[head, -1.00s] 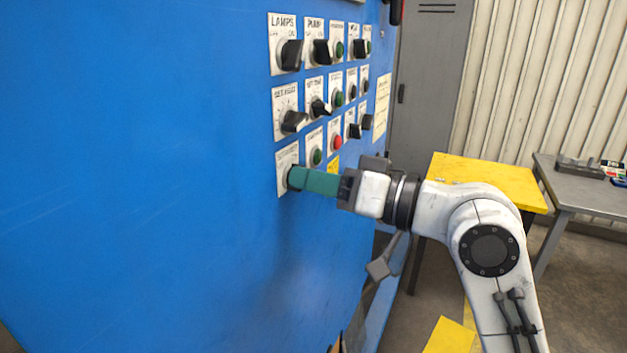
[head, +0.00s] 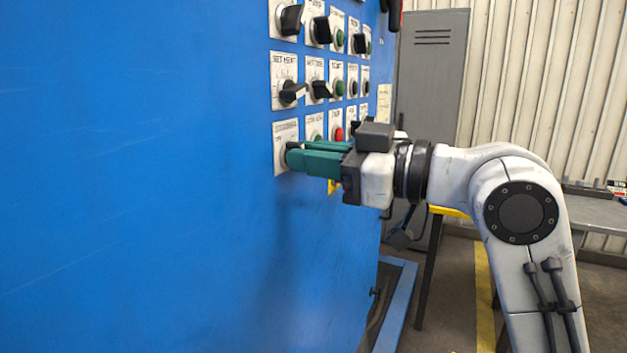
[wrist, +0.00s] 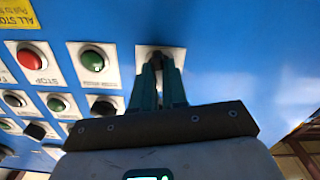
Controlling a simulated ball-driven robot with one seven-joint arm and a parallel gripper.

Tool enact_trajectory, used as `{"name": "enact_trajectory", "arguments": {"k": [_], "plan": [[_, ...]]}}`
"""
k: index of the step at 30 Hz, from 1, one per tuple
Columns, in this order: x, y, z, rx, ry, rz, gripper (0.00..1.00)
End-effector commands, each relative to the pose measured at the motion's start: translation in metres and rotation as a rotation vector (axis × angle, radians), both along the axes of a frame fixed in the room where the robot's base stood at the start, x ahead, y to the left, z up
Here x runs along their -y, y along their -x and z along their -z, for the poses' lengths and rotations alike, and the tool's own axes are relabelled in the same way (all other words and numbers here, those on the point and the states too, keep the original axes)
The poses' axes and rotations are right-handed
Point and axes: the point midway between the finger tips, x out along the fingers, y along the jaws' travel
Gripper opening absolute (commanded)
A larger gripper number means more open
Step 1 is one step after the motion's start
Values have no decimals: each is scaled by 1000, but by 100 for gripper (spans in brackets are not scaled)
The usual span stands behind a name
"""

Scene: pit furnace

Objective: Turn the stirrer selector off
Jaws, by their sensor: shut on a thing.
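The stirrer selector is at the lower left of the control panel; its white plate (head: 284,133) shows in the head view, and also in the wrist view (wrist: 178,54). My gripper (head: 290,158) is at this plate with its green fingers shut on the selector's dark knob. In the wrist view the fingertips (wrist: 159,66) close around the knob at the plate. The fingers cover most of the knob, so the way its handle points cannot be told.
Other knobs and buttons sit close by, among them a red stop button (head: 339,134) and a green button (wrist: 92,61). The blue panel (head: 130,180) is bare to the left. A grey table (head: 590,210) stands at the right.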

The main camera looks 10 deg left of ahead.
Motion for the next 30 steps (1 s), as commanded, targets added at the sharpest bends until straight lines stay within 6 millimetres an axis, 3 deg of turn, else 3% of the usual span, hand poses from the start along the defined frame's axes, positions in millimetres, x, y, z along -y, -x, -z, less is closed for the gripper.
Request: {"name": "enact_trajectory", "arguments": {"k": [12, 30], "plan": [[0, 0, 1, 220, 81, 1, 0], [0, 0, 0, 267, 98, 1, 0]]}}
